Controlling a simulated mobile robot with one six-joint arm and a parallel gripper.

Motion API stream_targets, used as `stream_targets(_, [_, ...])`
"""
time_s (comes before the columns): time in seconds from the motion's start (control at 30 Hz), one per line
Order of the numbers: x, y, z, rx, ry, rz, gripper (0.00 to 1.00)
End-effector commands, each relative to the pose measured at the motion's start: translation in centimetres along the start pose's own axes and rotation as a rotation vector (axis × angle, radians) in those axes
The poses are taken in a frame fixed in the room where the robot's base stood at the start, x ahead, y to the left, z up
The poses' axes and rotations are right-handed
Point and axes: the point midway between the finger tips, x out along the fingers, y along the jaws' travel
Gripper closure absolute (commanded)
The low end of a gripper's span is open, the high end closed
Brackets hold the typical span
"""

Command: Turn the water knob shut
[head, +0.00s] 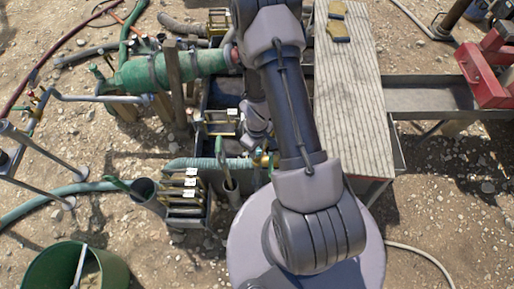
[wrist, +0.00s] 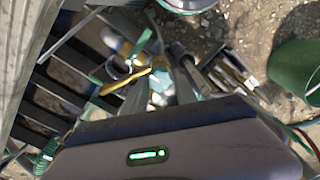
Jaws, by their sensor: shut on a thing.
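The water knob looks like a yellow lever (wrist: 125,82) on a brass valve (head: 263,159) at the end of a green hose. In the wrist view the lever runs left from between the fingers of my gripper (wrist: 162,70). My gripper is shut on it, though the fingers hide the exact contact. In the head view my arm covers most of the gripper and the knob, and only a bit of brass shows beside my arm.
A rack of tools (head: 184,190) stands close to the left of the valve, beside a grey cylinder (head: 146,192). A ridged board (head: 350,85) lies to the right. A green bucket (head: 110,268) stands at lower left. A large green pipe (head: 180,67) lies behind.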

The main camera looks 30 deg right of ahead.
Motion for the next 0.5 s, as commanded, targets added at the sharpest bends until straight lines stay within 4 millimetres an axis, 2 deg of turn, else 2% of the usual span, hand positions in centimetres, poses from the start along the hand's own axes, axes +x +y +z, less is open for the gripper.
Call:
stream_targets(0.43, [0.08, -0.07, 0.11, 0.009, -0.003, -0.002, 1.00])
stream_targets(0.47, [0.08, -0.07, 0.11, 0.009, -0.003, -0.002, 0.60])
stream_targets(0.5, [0.08, -0.07, 0.11, 0.009, -0.003, -0.002, 0.53])
